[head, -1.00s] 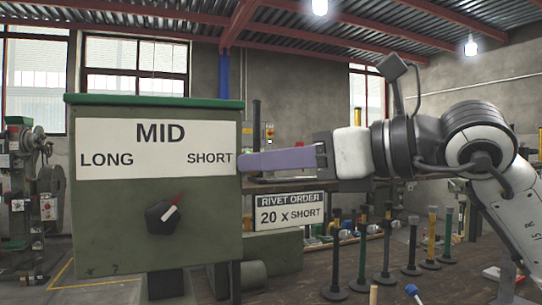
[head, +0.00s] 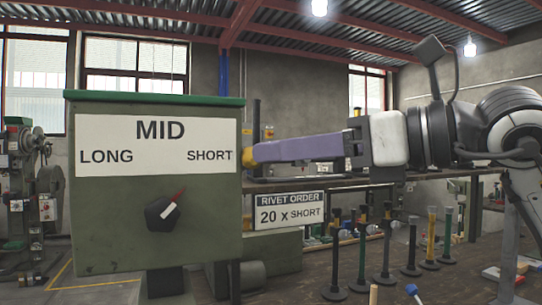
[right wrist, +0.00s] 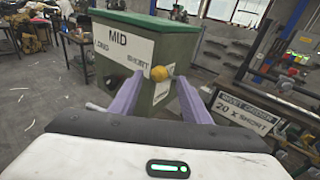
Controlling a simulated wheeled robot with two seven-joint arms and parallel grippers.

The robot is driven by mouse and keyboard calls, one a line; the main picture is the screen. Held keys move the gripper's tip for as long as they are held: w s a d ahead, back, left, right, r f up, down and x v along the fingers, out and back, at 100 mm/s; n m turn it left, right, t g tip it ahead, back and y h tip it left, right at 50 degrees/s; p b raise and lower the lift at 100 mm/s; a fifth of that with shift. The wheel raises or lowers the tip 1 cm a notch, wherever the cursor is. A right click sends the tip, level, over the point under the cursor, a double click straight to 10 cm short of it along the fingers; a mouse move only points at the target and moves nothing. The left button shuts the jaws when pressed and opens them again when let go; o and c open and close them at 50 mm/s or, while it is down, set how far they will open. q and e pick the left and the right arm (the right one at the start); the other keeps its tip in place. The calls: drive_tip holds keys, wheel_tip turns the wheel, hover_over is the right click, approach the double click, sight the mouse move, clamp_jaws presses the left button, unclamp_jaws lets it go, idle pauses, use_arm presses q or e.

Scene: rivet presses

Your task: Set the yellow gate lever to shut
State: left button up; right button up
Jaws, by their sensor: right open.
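The yellow gate lever shows as a round yellow knob (head: 248,157) at the right side of the green press box (head: 100,225). The knob also shows in the right wrist view (right wrist: 159,73), ahead of my fingers. My right gripper (head: 257,152) has purple fingers and comes in from the right at the knob's height. In the right wrist view my right gripper (right wrist: 158,84) is open and empty, with one finger to each side of the knob. I cannot tell whether a finger touches it. The lever's stem is mostly hidden. My left gripper is not in view.
The box front has a LONG, MID, SHORT plate (head: 155,146) and a dark selector knob (head: 162,213) with a red-and-white pointer. A sign (head: 290,211) reads RIVET ORDER 20 x SHORT. Several posts (head: 410,250) stand at the right below my arm.

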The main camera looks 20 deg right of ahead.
drive_tip(key=v, duration=0.6)
drive_tip(key=shift+s+d+b, duration=0.25)
drive_tip(key=shift+s+b, duration=0.1)
drive_tip(key=shift+b, duration=0.1)
